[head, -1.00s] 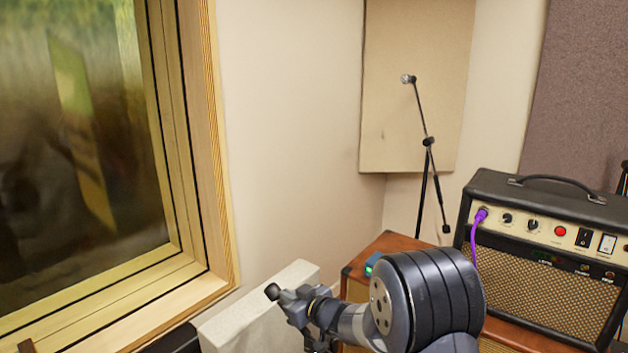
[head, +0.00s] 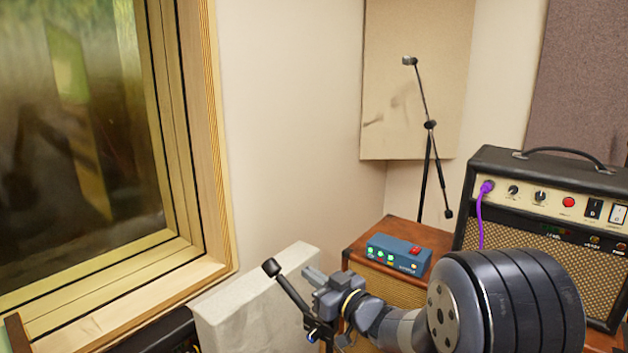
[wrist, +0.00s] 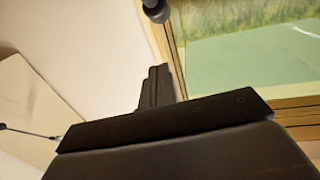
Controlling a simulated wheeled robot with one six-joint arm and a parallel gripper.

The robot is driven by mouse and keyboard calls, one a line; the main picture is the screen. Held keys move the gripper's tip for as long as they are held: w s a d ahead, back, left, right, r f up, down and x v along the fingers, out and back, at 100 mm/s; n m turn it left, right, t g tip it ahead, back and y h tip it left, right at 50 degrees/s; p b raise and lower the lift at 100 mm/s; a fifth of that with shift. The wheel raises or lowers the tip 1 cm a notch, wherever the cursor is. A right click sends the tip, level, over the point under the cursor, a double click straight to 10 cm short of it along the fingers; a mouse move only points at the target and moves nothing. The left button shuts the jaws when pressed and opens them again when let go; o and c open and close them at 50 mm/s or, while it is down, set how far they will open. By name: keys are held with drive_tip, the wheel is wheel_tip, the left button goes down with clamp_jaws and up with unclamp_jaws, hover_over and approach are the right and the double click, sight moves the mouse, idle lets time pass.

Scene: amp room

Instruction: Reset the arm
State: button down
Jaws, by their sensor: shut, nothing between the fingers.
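My gripper (head: 314,277) is at the lower middle of the head view, in front of the pale block by the wall. Its jaws are shut and nothing shows between them. My dark arm runs from it to the lower right. In the wrist view my gripper (wrist: 157,85) shows dark and closed, with the window behind it and no object held.
A blue box with lit buttons (head: 398,255) sits on the brown cabinet (head: 362,241), right of my gripper. The amplifier (head: 560,236) with a purple cable (head: 480,215) stands at right. A microphone stand (head: 428,160) is behind. The pale block (head: 245,305) stands at left.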

drive_tip(key=v, duration=0.9)
drive_tip(key=shift+s+p, duration=0.2)
drive_tip(key=shift+p, duration=0.15)
drive_tip(key=shift+d, duration=0.1)
